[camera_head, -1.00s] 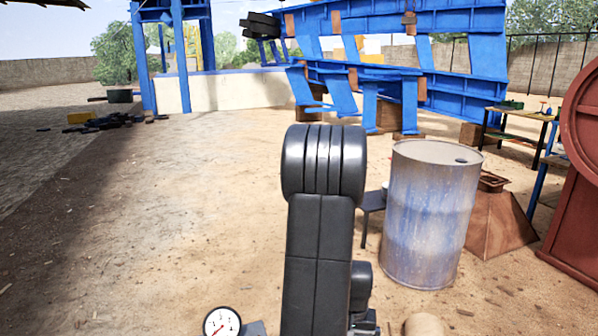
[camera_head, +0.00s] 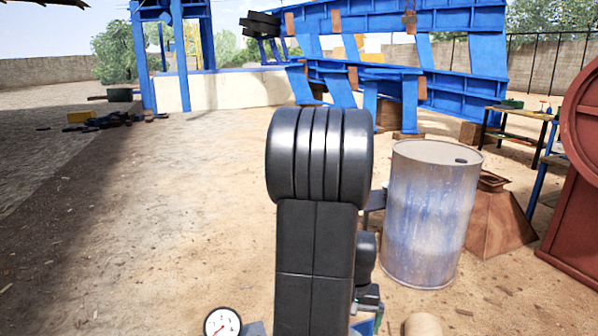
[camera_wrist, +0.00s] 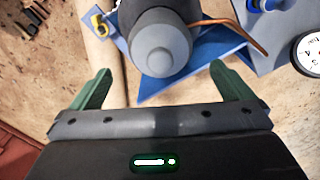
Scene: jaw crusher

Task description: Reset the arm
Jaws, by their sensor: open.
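My gripper (camera_wrist: 153,90) shows in the wrist view with its two green fingers spread wide apart and nothing between them. Beyond the fingers is a grey cylindrical part (camera_wrist: 160,48) over a blue surface (camera_wrist: 205,57); I cannot tell how far it is from the fingertips. In the head view my dark arm stands upright in the middle and hides what lies behind it. The gripper is not clearly seen there.
A rusty blue-white drum (camera_head: 430,215) stands just right of my arm. A red wheel-like machine part (camera_head: 575,190) is at the right edge. A pressure gauge (camera_head: 222,322) shows at the bottom and in the wrist view (camera_wrist: 308,53). Open sandy ground lies to the left.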

